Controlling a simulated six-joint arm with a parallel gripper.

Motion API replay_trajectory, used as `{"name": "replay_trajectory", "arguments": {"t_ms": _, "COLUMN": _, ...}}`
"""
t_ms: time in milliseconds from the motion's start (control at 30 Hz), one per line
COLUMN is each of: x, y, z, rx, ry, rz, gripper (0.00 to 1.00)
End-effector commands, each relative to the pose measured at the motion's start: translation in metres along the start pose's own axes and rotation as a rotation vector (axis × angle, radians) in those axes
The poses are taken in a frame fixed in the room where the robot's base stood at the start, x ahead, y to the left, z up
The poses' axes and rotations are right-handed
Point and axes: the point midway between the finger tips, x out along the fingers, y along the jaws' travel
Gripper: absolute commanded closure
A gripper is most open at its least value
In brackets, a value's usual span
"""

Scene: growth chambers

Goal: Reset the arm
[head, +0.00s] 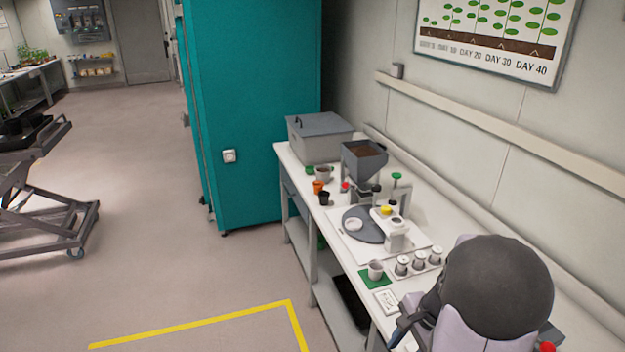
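My arm (497,290) shows at the lower right, over the near end of the white bench (420,208). It appears as a large dark rounded joint with pale links below it. A slim dark part (408,324) juts out at its left, beside the bench's front edge, and may be part of my gripper. The fingertips cannot be made out, and I see nothing held. The rest of the arm is cut off by the frame's bottom edge.
The bench holds a grey lidded bin (320,140), a hopper (363,160), a dark turntable (362,224), small pots, a row of white-and-grey jars (418,262) and a cup (375,270) on a green mat. A teal cabinet (255,110) stands behind.

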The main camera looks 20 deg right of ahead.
Motion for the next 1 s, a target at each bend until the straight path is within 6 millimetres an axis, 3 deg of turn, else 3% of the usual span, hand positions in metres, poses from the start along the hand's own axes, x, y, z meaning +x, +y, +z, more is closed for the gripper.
{"name": "replay_trajectory", "arguments": {"t_ms": 33, "x": 0.006, "y": -0.002, "z": 0.027, "rx": -0.154, "ry": 0.005, "rz": 0.027, "gripper": 0.59}}
{"name": "replay_trajectory", "arguments": {"t_ms": 200, "x": 0.016, "y": 0.011, "z": 0.100, "rx": -0.663, "ry": 0.019, "rz": 0.117, "gripper": 0.59}}
{"name": "replay_trajectory", "arguments": {"t_ms": 400, "x": 0.025, "y": 0.042, "z": 0.158, "rx": -1.187, "ry": 0.027, "rz": 0.201, "gripper": 0.59}}
{"name": "replay_trajectory", "arguments": {"t_ms": 633, "x": 0.030, "y": 0.067, "z": 0.186, "rx": -1.538, "ry": 0.032, "rz": 0.252, "gripper": 0.59}}
{"name": "replay_trajectory", "arguments": {"t_ms": 1000, "x": 0.031, "y": 0.072, "z": 0.190, "rx": -1.615, "ry": 0.033, "rz": 0.264, "gripper": 0.59}}
